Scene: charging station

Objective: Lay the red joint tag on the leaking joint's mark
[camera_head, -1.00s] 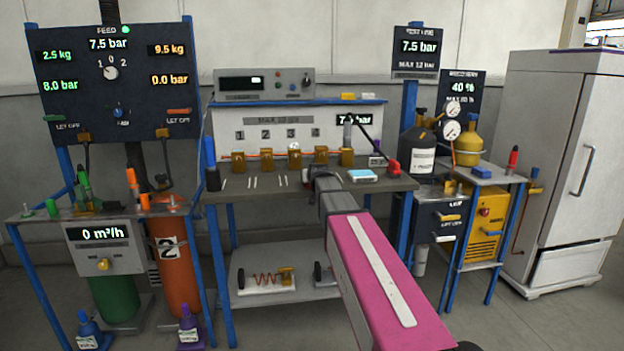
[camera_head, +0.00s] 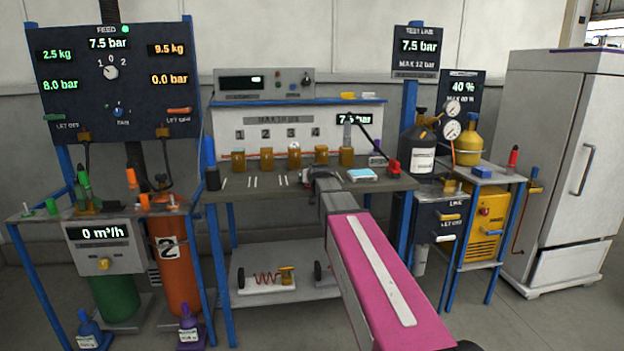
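The bench (camera_head: 270,192) carries a row of brass joints, among them a left one (camera_head: 238,160) and a right one (camera_head: 346,156), below a panel numbered 1 to 4. Short white marks (camera_head: 252,181) lie on the bench top in front of them. I cannot make out a red joint tag or tell which joint leaks. A small red thing (camera_head: 393,168) stands at the bench's right end, joined to a black line. My gripper (camera_head: 318,177) is over the bench front, right of the middle. Its fingers are small and partly hidden by my pink arm, so its opening and any held thing are unclear.
A light-blue-topped device (camera_head: 361,175) lies on the bench right of my gripper. A dark bottle (camera_head: 423,150) and a yellow bottle (camera_head: 468,145) stand farther right. Gas cylinders stand under the left table (camera_head: 110,213). A lower shelf (camera_head: 260,298) holds a coil.

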